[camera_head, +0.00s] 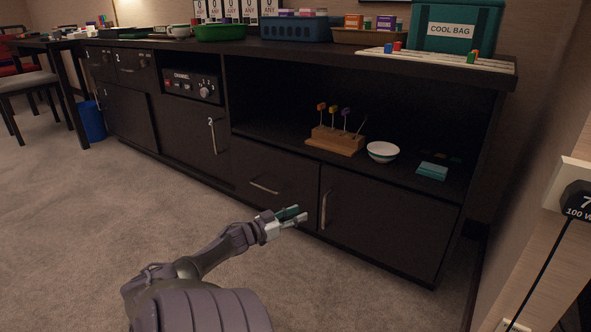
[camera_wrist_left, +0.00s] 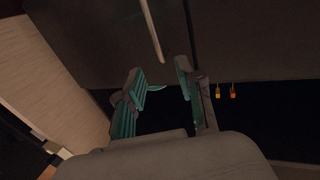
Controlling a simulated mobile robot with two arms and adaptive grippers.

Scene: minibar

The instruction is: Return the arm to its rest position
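My left arm comes in from the bottom of the head view, with its left gripper (camera_head: 291,214) in front of the dark cabinet, near the lower drawer and door. The same gripper (camera_wrist_left: 160,92) shows in the wrist view with its two teal-padded fingers spread apart. Nothing is held between them. My right arm and gripper are not in view.
The dark cabinet (camera_head: 390,225) has a drawer handle (camera_head: 265,188) and a vertical door handle (camera_head: 324,209) close to the gripper. Its open shelf holds a wooden block (camera_head: 335,141) with sticks, a bowl (camera_head: 383,152) and teal napkins (camera_head: 432,171). Carpet (camera_head: 80,240) is clear at left.

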